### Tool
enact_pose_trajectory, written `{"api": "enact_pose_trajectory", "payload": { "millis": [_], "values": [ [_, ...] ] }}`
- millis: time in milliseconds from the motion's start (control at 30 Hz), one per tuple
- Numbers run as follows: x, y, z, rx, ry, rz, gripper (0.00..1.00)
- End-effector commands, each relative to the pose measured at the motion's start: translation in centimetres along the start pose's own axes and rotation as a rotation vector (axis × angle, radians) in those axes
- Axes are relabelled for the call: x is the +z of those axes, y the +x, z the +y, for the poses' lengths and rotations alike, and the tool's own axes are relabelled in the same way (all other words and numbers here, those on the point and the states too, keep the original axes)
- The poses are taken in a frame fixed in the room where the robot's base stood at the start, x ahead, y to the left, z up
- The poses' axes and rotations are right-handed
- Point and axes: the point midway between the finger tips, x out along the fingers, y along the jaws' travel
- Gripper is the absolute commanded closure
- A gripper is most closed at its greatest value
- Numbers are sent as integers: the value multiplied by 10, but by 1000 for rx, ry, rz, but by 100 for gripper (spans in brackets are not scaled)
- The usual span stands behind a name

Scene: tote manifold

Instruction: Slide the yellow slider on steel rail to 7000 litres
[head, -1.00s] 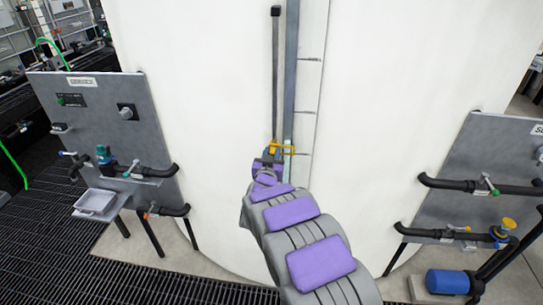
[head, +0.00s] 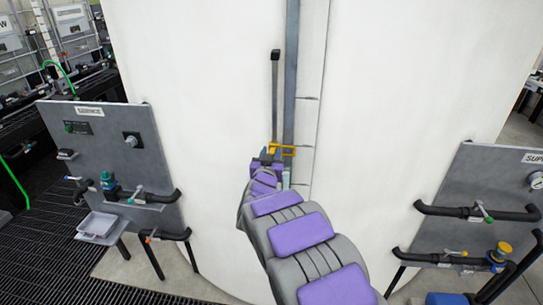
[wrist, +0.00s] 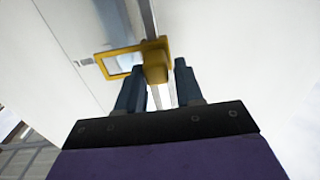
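The yellow slider (head: 283,150) sits on the upright steel rail (head: 292,70) against the white tank. In the wrist view it is a yellow frame with a stubby block (wrist: 155,69). My gripper (wrist: 160,74) is at the slider, just below and behind it, with its fingers apart on either side of the block. A narrow gap shows between the block and the right finger; the left finger is close to or touching it. Tick marks (head: 305,148) run beside the rail, with no readable numbers. The slider is level with one of them. My arm hides the rail's lower part.
A dark bar (head: 275,90) stands just left of the rail. A grey panel (head: 105,150) with valves and a tray (head: 97,225) is at left; another panel (head: 480,190) with pipes is at right. The tank wall (head: 400,80) is clear above.

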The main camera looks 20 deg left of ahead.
Motion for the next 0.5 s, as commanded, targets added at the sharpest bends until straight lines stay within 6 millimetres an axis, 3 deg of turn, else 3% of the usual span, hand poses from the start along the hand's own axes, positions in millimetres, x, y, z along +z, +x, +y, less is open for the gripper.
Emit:
{"api": "enact_pose_trajectory", "payload": {
  "millis": [133, 500],
  "values": [
    [1, 1, 1, 1, 1, -1, 50],
    [0, -4, 3, 2, 2, -1, 49]
  ]
}}
